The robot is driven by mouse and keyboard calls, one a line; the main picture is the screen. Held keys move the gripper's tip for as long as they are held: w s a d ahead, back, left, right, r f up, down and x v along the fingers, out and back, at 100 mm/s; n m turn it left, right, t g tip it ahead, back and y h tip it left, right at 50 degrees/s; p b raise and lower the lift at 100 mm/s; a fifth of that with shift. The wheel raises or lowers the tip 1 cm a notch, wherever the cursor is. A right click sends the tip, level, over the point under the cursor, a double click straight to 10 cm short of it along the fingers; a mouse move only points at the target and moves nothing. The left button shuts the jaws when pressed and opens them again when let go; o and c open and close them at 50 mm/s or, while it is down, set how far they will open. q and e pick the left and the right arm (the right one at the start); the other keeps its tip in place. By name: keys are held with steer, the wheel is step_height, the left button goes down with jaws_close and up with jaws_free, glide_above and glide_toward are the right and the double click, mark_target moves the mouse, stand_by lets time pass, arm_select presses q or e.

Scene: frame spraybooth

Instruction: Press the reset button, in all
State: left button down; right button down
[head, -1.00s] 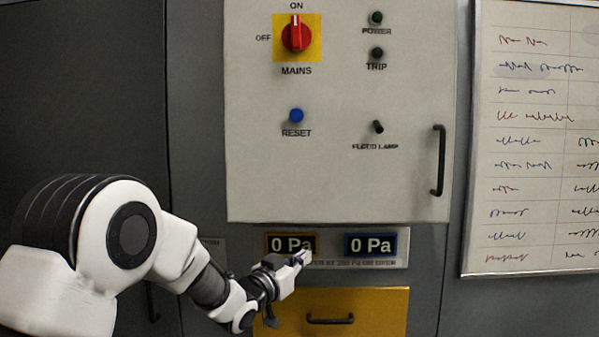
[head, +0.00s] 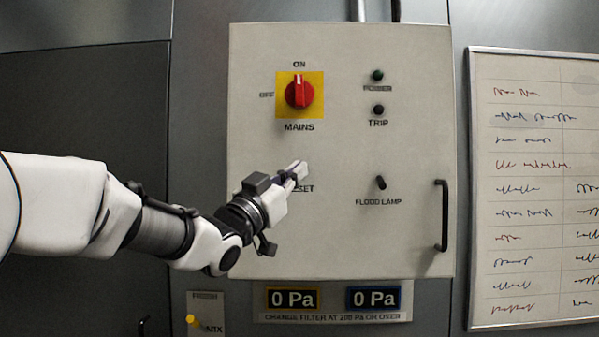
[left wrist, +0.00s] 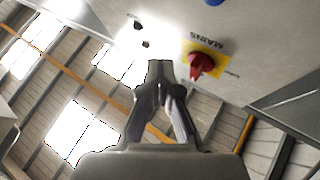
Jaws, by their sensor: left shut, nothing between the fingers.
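My left gripper (head: 299,170) is shut and empty in front of the grey control panel (head: 340,120). Its fingertips cover the spot above the partly hidden RESET label, so the blue reset button is hidden in the head view. In the left wrist view the shut fingers (left wrist: 160,66) point up, and a bit of the blue reset button (left wrist: 212,2) shows at the top edge. I cannot tell whether the fingertips touch the panel. My right gripper is not in view.
The red mains switch (head: 299,92) on its yellow plate is above the gripper. The flood lamp toggle (head: 380,182) and black door handle (head: 442,215) are to its right. Two pressure displays (head: 293,298) sit below the panel. A whiteboard (head: 545,190) hangs at right.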

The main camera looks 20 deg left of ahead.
arm_select(q)
steer(key=w+a+p, duration=0.2)
steer(key=w+p, duration=0.3)
steer(key=w, duration=0.3)
steer(key=shift+w+a+p, duration=0.2)
steer(key=shift+w+p, duration=0.05)
steer(key=shift+p, duration=0.15)
steer(key=shift+w, duration=0.15)
stand_by(1.1)
steer(key=shift+w+a, duration=0.1)
steer(key=shift+w, duration=0.15)
